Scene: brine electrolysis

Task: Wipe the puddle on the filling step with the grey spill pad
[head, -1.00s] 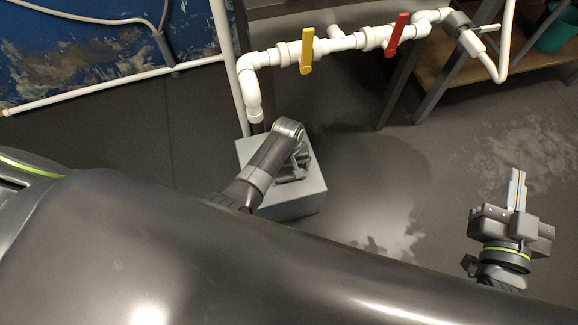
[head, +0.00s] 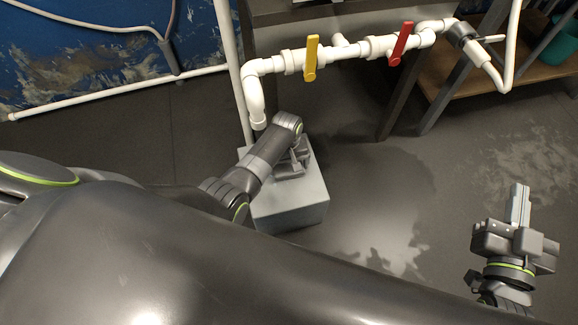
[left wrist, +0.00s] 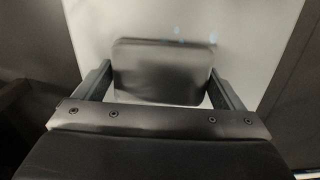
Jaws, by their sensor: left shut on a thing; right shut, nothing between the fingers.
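The filling step is a light grey block (head: 292,208) on the floor below the white pipe. My left gripper (head: 291,168) is over its top, pointing down. In the left wrist view, the dark grey spill pad (left wrist: 160,72) is between the two fingers, held flat over the pale step top (left wrist: 90,28). Whether the pad touches the step is not clear. Small pale-blue spots of the puddle (left wrist: 213,37) show just beyond the pad's far edge; the pad may hide more. My right gripper (head: 520,203) is shut and empty, far right, over the floor.
A white pipe (head: 344,54) with a yellow valve handle (head: 311,58) and a red one (head: 402,43) runs behind the step, its elbow close to my left arm. A shelf frame (head: 470,80) stands at the back right. The floor between my grippers is clear.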

